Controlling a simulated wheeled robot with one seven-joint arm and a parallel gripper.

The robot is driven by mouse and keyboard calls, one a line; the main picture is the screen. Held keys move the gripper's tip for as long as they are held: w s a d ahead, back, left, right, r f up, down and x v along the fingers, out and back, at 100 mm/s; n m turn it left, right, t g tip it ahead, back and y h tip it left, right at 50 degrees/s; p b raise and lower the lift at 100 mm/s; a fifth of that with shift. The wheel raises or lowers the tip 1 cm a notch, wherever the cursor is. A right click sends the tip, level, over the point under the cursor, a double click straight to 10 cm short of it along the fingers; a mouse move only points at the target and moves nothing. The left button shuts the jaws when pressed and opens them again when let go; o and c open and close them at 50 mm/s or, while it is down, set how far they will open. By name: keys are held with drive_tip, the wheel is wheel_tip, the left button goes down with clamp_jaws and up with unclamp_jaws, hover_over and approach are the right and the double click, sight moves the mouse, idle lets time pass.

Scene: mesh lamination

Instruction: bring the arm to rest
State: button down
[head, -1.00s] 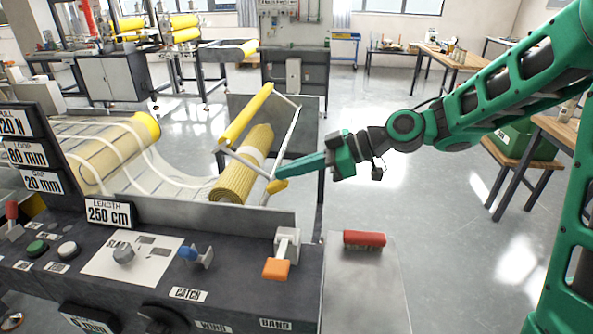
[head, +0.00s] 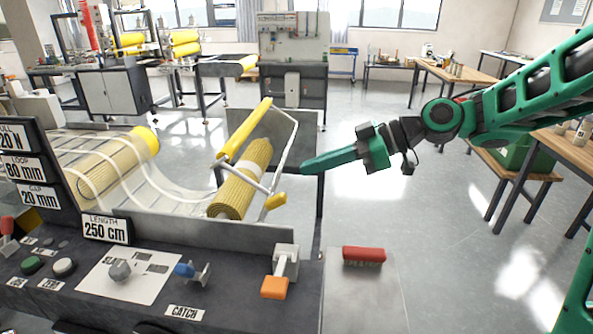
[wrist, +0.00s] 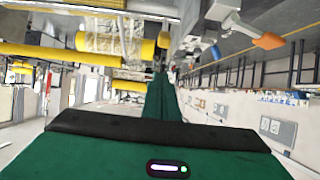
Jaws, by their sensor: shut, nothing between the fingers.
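My green arm (head: 500,105) reaches in from the right in the head view. My gripper (head: 306,170) points left with its fingers together and empty, in the air just right of the machine's white frame and its yellow handle end (head: 275,201). A gap shows between the fingertips and that handle. In the wrist view the shut fingers (wrist: 160,85) show as one green wedge, with the machine seen tilted behind them.
A yellow mesh roll (head: 240,180) with a pale band lies in the machine, a yellow bar (head: 245,128) above it. The console (head: 150,290) carries knobs and an orange-tipped lever (head: 276,285). A red block (head: 364,254) lies on a grey plate. Open floor lies to the right.

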drive_tip(key=shift+s+d+r, duration=0.1)
drive_tip(key=shift+d+r, duration=0.1)
drive_tip(key=shift+d, duration=0.5)
drive_tip(key=s+d+f+m+h, duration=0.2)
drive_tip(key=d+f+m+h, duration=0.15)
drive_tip(key=d, duration=0.35)
drive_tip(key=s+d+f+m+t+h, duration=0.1)
drive_tip(key=s+d+f+m+h, duration=0.2)
drive_tip(key=d, duration=0.4)
drive_tip(key=s+d+f+m+h, duration=0.2)
drive_tip(key=d+f+m, duration=0.25)
drive_tip(key=d, duration=0.25)
drive_tip(key=s+d+f+m+g+h, duration=0.1)
drive_tip(key=s+d+m, duration=0.4)
drive_tip(key=s, duration=0.5)
drive_tip(key=s+d+f+m+g+h, duration=0.1)
drive_tip(key=s+d+m+h, duration=0.2)
drive_tip(key=s+d+m, duration=0.3)
drive_tip(key=s+d, duration=0.2)
drive_tip(key=s, duration=0.1)
drive_tip(key=shift+s+d+m+g, duration=0.2)
drive_tip(key=shift+s+m+g, duration=0.1)
drive_tip(key=shift+s+g, duration=0.1)
